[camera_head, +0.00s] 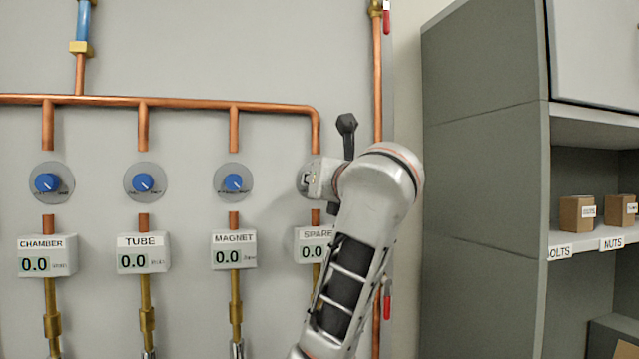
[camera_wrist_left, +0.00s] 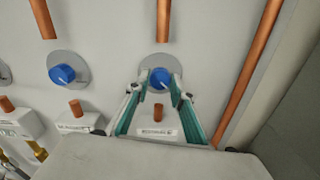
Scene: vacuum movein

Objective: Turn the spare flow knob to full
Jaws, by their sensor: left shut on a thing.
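The spare flow knob (camera_wrist_left: 160,78) is a small blue knob on a round grey dial on the wall panel. In the left wrist view my left gripper (camera_wrist_left: 161,84) has its two fingers on either side of the knob, shut on it. In the head view my left gripper and forearm cover the knob; only the left part of its dial (camera_head: 302,180) shows. The spare meter (camera_head: 310,248) below it is partly covered by my arm and reads 0.0. I cannot tell the knob's exact setting. My right gripper is not in view.
Chamber (camera_head: 47,182), tube (camera_head: 142,182) and magnet (camera_head: 233,182) knobs sit left of the spare one, each above a meter reading 0.0. A vertical copper pipe (camera_head: 377,90) runs close to my left wrist. A grey shelf unit (camera_head: 485,180) stands at right.

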